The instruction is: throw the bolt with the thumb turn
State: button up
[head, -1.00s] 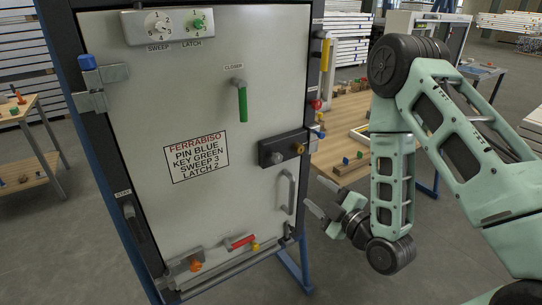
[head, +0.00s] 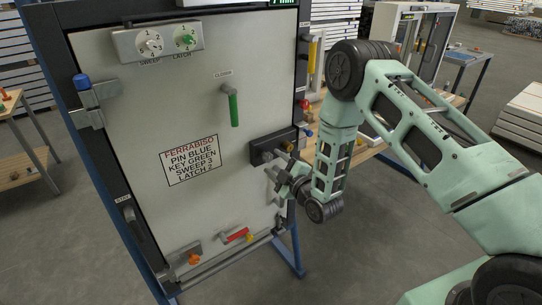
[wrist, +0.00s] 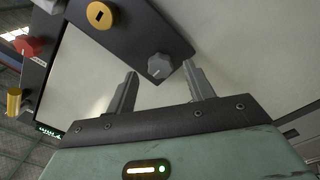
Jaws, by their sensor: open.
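The dark lock housing (head: 260,144) sits at the right side of the pale door panel (head: 150,100). The thumb turn is a grey ridged knob (wrist: 159,66) on this housing; it also shows small in the head view (head: 267,156). A brass key cylinder (wrist: 100,15) is beside it. My gripper (head: 272,179) is open and empty, just below the housing in the head view. In the wrist view the grey knob lies between the two fingertips (wrist: 161,80) in the picture. I cannot tell whether the fingers reach around it; no contact is clear.
A pull handle below the housing is partly hidden by my gripper. A red lever (head: 236,236) and an orange knob (head: 194,258) are along the bottom. A green handle (head: 234,109) hangs at CLOSED. Coloured parts line the right frame post near my arm.

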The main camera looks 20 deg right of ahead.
jog(key=shift+x, duration=1.3)
jog(key=c, duration=1)
